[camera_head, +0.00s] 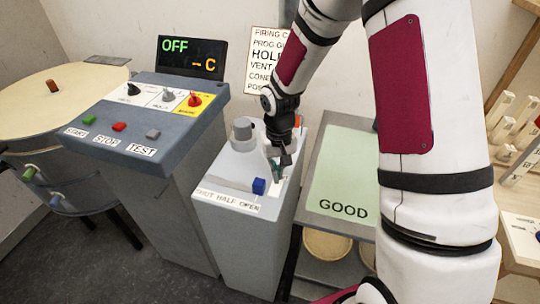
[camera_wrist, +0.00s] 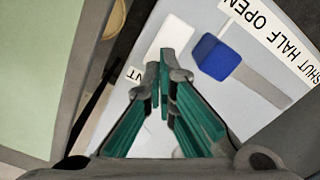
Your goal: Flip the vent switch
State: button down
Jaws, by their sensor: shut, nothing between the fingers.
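A grey pedestal (camera_head: 240,226) carries a blue-knobbed lever (camera_head: 259,186) beside a strip (camera_head: 228,199) reading SHUT HALF OPEN. In the wrist view the blue knob (camera_wrist: 216,57) sits on a grey bar, right of my fingertips. My gripper (camera_head: 277,166) is shut and empty, pointing down over the pedestal top, behind the lever in the head view. In the wrist view its green-padded fingers (camera_wrist: 161,82) partly cover a white piece (camera_wrist: 172,38), with the letters NT beside it. I cannot tell whether the fingertips touch it. They look apart from the blue knob.
A grey cylinder (camera_head: 242,134) stands on the pedestal's back left. A control desk (camera_head: 151,110) with buttons and knobs is at left, under a display (camera_head: 191,59) reading OFF. A table with a green GOOD mat (camera_head: 342,180) is close at right. My arm hides part of the right side.

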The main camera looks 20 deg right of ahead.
jog(key=shift+f+b, duration=0.7)
jog(key=shift+f, duration=0.5)
dwell(1.1)
jog(key=shift+r+p, duration=2.15)
jog(key=shift+r, duration=1.4)
jog(key=shift+r, duration=0.15)
jog(key=s+d+r+t+h, duration=0.1)
jog(key=s+r, duration=0.3)
jog(key=r, duration=0.5)
jog(key=s+r+t, duration=0.1)
jog(key=s+r, duration=0.3)
jog(key=r, duration=0.4)
jog(key=s+r+t, duration=0.1)
jog(key=s+r, duration=0.3)
jog(key=s, duration=0.4)
jog(key=s+r+n+t, duration=0.1)
jog(key=s+r, duration=0.3)
jog(key=s, duration=0.5)
jog(key=shift+s+a+r+t+y, duration=0.15)
jog(key=shift+a+r+t+y, duration=0.15)
jog(key=shift+a+r+y, duration=0.1)
